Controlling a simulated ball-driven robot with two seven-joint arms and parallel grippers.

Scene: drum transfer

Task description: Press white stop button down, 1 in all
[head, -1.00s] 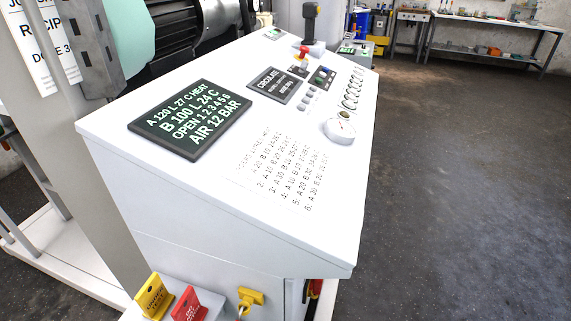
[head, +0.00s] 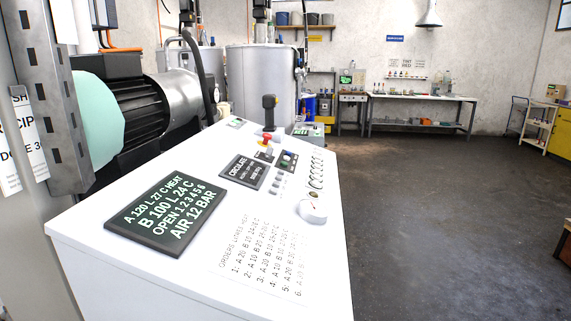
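The white sloped control console (head: 200,250) fills the lower middle of the head view. A short column of small pale buttons (head: 276,188) sits on it, right of the dark CIRCULATE plate (head: 242,171). A small dark switch panel (head: 287,161) with a green and other small buttons lies just above them. I cannot tell which of these, if any, is the white stop button; they are too small to read. Neither of my grippers shows in the head view.
A motor (head: 140,108) and steel tank (head: 262,85) stand behind. Open floor lies right.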

